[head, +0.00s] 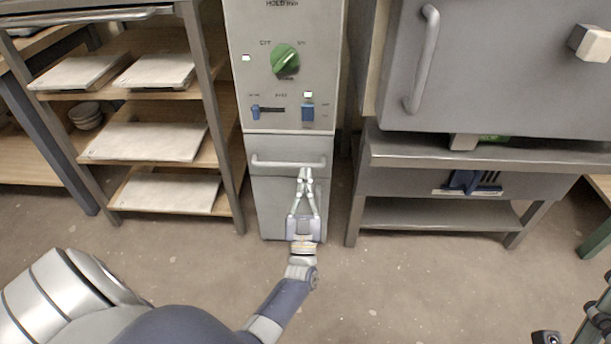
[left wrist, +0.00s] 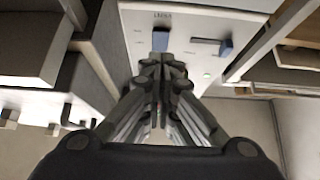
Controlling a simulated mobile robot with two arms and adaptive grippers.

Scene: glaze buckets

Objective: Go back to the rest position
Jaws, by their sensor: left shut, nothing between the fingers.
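My left gripper (head: 305,172) is shut and empty, its fingers drawn together to a narrow tip. In the head view it reaches up in front of the grey control cabinet, its tips overlapping the bar handle (head: 272,162) in the picture. I cannot tell whether they touch it. In the left wrist view the closed fingers (left wrist: 161,68) point toward the panel with its blue switches (left wrist: 160,40). Dark jointed parts at the lower right edge of the head view may be my right gripper (head: 598,318); they are cut off and their state is unclear.
The control panel (head: 322,60) has a green knob (head: 285,59) and blue switches. A rack with pale slabs (head: 144,141) stands left. A grey kiln-like box (head: 500,75) on a metal stand (head: 440,215) is right. Bare floor (head: 400,285) lies in front.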

